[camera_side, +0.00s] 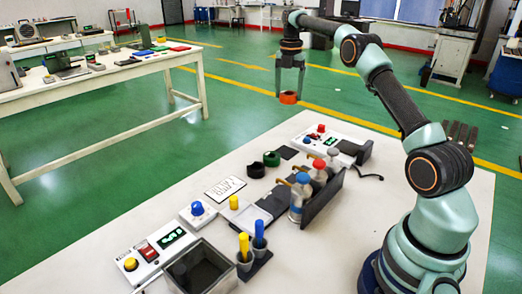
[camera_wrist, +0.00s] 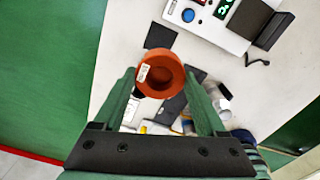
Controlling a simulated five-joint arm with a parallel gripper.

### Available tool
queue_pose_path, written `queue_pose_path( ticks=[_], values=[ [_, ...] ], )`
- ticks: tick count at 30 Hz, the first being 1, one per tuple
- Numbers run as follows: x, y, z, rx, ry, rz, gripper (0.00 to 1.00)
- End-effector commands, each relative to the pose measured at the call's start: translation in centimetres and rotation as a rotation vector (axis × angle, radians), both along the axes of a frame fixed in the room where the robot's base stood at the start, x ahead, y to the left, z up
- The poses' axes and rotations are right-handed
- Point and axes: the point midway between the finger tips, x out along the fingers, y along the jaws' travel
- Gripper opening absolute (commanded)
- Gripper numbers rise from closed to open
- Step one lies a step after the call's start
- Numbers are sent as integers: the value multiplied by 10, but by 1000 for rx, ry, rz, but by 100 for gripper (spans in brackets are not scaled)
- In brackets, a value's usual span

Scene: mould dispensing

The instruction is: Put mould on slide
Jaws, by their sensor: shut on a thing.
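An orange round mould (camera_side: 288,98) is held between the fingertips of my gripper (camera_side: 289,90), high above the far edge of the white table (camera_side: 120,232). In the wrist view, the mould (camera_wrist: 160,84) is a hollow cup with a small white label on its rim, and the two fingers of my gripper (camera_wrist: 159,72) press on its sides. I cannot tell for certain which thing is the slide. A dark flat square (camera_side: 287,152) lies near the table's far edge, and a long dark plate (camera_side: 274,204) lies nearer the middle.
A green ring (camera_side: 271,158) and a black ring (camera_side: 256,170) stand by the square. Capped bottles (camera_side: 301,198) stand at a dark rack. Button boxes (camera_side: 150,257) sit at both ends. Yellow and blue pens (camera_side: 244,247) stand upright near a grey open bin (camera_side: 198,272).

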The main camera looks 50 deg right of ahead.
Motion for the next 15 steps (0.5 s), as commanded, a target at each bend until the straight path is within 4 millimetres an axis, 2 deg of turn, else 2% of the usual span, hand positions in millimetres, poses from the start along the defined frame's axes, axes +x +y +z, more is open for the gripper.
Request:
queue_pose_path(
  ticks=[4,7,15],
  values=[
    [3,11,5,-1,-1,16,9],
    [8,29,3,0,0,43,9],
    [12,109,-13,0,0,157,9]
  ],
)
